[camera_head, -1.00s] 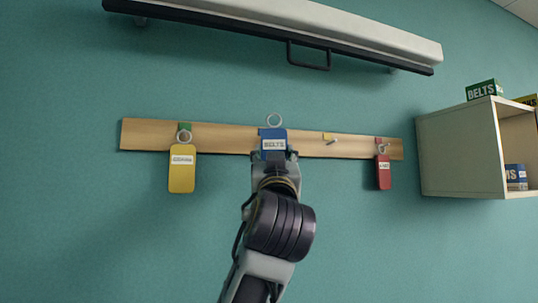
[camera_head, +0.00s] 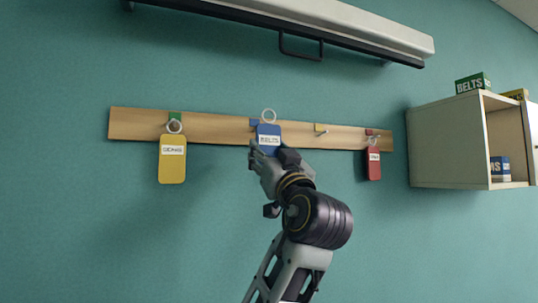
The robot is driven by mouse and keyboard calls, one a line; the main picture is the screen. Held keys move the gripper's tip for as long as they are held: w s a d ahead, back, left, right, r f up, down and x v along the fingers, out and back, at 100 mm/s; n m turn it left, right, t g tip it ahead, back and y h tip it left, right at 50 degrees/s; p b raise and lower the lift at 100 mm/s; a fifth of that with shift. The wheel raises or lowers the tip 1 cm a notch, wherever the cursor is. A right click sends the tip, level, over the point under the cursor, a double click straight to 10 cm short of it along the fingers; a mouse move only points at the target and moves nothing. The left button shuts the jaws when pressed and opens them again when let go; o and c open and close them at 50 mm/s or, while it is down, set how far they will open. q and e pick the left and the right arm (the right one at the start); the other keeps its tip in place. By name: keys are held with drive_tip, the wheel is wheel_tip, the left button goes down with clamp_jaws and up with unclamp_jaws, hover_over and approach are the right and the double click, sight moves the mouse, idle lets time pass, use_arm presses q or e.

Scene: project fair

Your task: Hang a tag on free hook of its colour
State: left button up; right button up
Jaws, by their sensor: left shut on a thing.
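A blue tag (camera_head: 269,141) with a white label reading BELTS and a ring on top is in front of the wooden hook rail (camera_head: 218,128). My left gripper (camera_head: 268,153) is shut on the tag's lower part. The ring stands near the rail's top edge, by a blue patch (camera_head: 254,123); I cannot tell if it is around a hook. A yellow tag (camera_head: 172,167) hangs at the green patch (camera_head: 175,117). A red tag (camera_head: 374,167) hangs at the red patch (camera_head: 370,132). The hook (camera_head: 322,133) by the yellow patch (camera_head: 319,127) is bare. My right gripper is out of view.
A pale open cabinet (camera_head: 449,145) is on the wall at right, with a green BELTS box (camera_head: 473,83) on top and a blue box (camera_head: 499,168) inside. A white screen housing with a black handle (camera_head: 300,53) is above the rail. The wall below is clear.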

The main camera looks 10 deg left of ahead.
use_arm(q)
drive_tip(key=shift+w+a, duration=0.1)
drive_tip(key=shift+w, duration=0.05)
drive_tip(key=w+a+f+p, duration=0.1)
drive_tip(key=w+a, duration=0.4)
drive_tip(key=w, duration=0.3)
drive_tip(key=shift+a+f, duration=0.15)
drive_tip(key=shift+f, duration=0.2)
idle(2.0)
idle(0.8)
drive_tip(key=o, duration=0.9)
drive_tip(key=shift+c, duration=0.2)
drive_tip(key=shift+s+f, duration=0.1)
drive_tip(key=shift+s, duration=0.05)
